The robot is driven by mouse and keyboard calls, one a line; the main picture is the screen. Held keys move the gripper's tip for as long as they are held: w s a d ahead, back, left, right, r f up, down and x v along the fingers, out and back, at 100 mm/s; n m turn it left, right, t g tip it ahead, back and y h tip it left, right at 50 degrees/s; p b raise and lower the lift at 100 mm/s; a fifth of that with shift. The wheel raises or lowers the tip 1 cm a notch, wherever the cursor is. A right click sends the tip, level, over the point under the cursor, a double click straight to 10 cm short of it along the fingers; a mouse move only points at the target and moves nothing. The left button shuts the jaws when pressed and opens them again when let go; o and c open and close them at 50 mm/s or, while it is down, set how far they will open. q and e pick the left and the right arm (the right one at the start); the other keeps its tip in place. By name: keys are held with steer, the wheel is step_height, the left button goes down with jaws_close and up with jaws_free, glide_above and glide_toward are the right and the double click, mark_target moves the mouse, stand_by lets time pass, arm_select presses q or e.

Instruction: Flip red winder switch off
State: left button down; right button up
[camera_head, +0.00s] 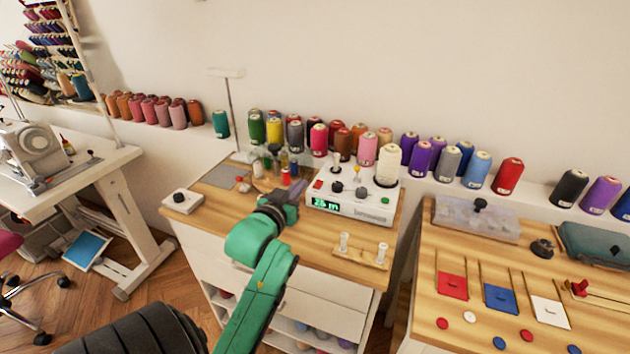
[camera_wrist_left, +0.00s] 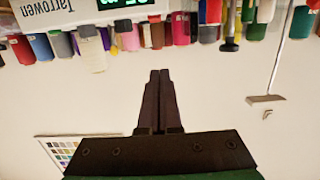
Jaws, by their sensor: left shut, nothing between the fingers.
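The white winder (camera_head: 350,207) stands on the wooden cabinet top, its green display reading about "26 m". A small red switch (camera_head: 318,185) sits on the left of its top; I cannot tell its position. The winder's front edge also shows upside down in the left wrist view (camera_wrist_left: 85,10), with the lettering "Jarrowen". My left gripper (camera_head: 296,188) is just left of the winder, near the red switch, shut and empty. Its closed fingers show in the left wrist view (camera_wrist_left: 160,72), apart from the winder. My right gripper is not in view.
Black knobs, a green button (camera_head: 385,200) and a cream thread cone (camera_head: 387,165) crowd the winder top. Small bottles (camera_head: 275,158) stand behind the gripper. A wooden stand with two white pegs (camera_head: 362,254) lies in front. A white switch box (camera_head: 182,201) is at left.

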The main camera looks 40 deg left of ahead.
arm_select(q)
glide_above(314, 189)
steer(key=shift+s+d+f+p, duration=0.1)
steer(key=shift+f+p, duration=0.35)
steer(key=shift+f, duration=0.15)
step_height(314, 189, down, 3)
steer(key=shift+f, duration=0.6)
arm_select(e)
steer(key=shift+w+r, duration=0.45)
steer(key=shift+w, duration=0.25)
